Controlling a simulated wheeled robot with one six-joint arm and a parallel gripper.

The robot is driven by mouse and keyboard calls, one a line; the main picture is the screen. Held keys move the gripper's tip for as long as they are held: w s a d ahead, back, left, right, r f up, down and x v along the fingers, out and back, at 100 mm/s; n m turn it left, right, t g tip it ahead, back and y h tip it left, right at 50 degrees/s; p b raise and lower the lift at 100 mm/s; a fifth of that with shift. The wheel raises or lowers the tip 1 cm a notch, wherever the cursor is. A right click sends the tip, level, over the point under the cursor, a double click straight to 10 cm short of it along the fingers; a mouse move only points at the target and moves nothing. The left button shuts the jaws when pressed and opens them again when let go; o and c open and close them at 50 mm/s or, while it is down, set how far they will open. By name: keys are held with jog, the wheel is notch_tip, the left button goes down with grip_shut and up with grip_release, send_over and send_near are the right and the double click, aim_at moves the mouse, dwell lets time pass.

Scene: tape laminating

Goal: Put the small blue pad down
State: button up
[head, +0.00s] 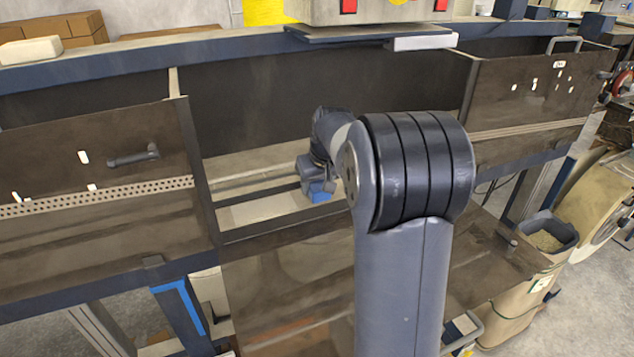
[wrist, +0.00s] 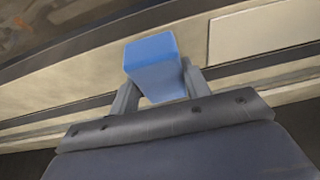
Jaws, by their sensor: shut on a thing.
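The small blue pad (wrist: 152,60) is a light blue block between the two grey fingers of my gripper (wrist: 157,82) in the wrist view. My gripper is shut on it. In the head view the blue pad (head: 321,196) shows at the end of my arm, above the pale strip inside the machine's open bay. My gripper (head: 318,184) is partly hidden there by my own arm. I cannot tell whether the pad touches the surface under it.
A pale strip (head: 265,207) runs along the bay between dark rails (head: 270,226). Brown panels stand left (head: 95,240) and right (head: 540,85) of the opening. A dark back wall (head: 250,110) rises behind. A pale plate (wrist: 258,30) lies at the upper right in the wrist view.

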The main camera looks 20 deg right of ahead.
jog(key=shift+f, duration=0.1)
jog(key=shift+f, duration=0.1)
jog(key=o, duration=0.9)
jog(key=shift+r, duration=0.3)
jog(key=b+v, duration=0.1)
jog(key=v, duration=1)
jog(key=shift+s+r+b, duration=0.3)
